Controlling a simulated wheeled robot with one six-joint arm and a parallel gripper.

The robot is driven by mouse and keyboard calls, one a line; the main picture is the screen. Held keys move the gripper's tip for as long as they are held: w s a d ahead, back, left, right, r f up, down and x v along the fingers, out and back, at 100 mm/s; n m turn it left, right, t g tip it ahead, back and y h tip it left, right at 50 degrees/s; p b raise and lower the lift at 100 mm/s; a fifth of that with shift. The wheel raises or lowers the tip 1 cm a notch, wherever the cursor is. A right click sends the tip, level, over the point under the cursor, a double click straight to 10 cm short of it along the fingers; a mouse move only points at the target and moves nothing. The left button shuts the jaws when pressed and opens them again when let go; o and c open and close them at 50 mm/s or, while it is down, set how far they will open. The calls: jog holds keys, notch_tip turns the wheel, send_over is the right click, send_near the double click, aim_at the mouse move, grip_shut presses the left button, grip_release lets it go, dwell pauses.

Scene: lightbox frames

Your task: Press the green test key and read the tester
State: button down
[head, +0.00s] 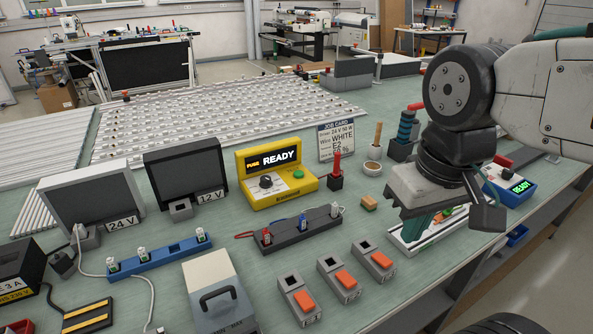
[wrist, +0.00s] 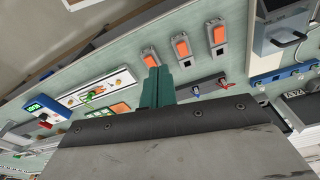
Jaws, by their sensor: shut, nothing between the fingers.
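A blue tester (head: 508,186) stands at the right, partly behind my arm, with green READY on its display. It also shows at the left of the wrist view (wrist: 46,110). A yellow fuse tester (head: 277,177) reads READY in white. My gripper (wrist: 152,98) has teal fingers, shut and empty, pointing down at the bench beside the white board.
Several grey switches with orange keys (head: 347,279) stand at the front.

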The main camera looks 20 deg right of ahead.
jog(key=w+a+r+t+y, duration=0.1)
jog(key=w+a+y, duration=0.15)
jog(key=w, duration=0.35)
jog(key=w+a+t+y, duration=0.1)
jog(key=w+a, duration=0.2)
jog(key=w, duration=0.4)
jog(key=m+t, duration=0.5)
jog(key=m, duration=0.1)
send_over(301, 174)
notch_tip(301, 174, down, 7)
jog(key=shift+a+r+h, duration=0.1)
jog(key=shift+h, duration=0.35)
jog(key=shift+s+f, duration=0.1)
jog(key=shift+f, duration=4.25)
jog(key=shift+f, duration=0.15)
